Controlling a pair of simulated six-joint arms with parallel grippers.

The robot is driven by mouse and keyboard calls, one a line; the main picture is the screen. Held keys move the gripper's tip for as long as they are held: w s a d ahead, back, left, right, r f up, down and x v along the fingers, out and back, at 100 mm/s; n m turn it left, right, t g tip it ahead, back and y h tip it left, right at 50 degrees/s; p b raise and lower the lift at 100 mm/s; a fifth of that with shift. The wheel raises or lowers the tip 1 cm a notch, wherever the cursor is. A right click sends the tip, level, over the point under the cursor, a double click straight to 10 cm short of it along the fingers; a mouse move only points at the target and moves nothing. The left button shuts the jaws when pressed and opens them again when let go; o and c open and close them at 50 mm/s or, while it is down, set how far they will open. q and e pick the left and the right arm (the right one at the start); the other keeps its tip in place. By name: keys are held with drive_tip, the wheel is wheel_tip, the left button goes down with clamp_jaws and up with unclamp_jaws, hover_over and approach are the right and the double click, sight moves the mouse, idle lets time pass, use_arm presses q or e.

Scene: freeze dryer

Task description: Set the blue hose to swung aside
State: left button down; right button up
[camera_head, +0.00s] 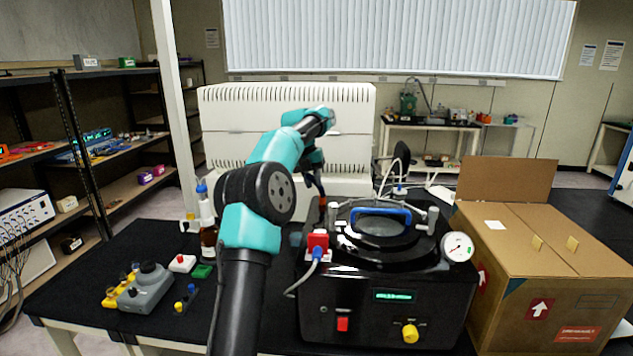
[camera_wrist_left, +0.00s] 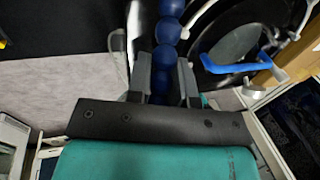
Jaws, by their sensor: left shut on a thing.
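The blue hose (camera_wrist_left: 166,32), a chain of rounded dark blue segments, runs down from the top of the left wrist view between my fingers. My left gripper (camera_wrist_left: 164,78) is shut on it, with one grey finger on each side. In the head view my left gripper (camera_head: 321,194) reaches down behind the left rear of the black freeze dryer (camera_head: 350,313). I cannot make out the hose there; my arm and the dryer's top hide that spot.
The dryer's round lid has a blue handle (camera_head: 380,213); a gauge (camera_head: 457,247) sits at its right. A cardboard box (camera_head: 540,240) stands close on the right. A brown bottle (camera_head: 208,238) and small grey device (camera_head: 146,287) stand left of my arm. A white ribbed unit (camera_head: 230,125) stands behind.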

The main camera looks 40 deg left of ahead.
use_arm(q)
drive_tip(key=shift+a, duration=0.15)
idle(0.3)
drive_tip(key=c, duration=1)
unclamp_jaws()
drive_tip(key=shift+v, duration=3.65)
drive_tip(key=shift+s, duration=0.1)
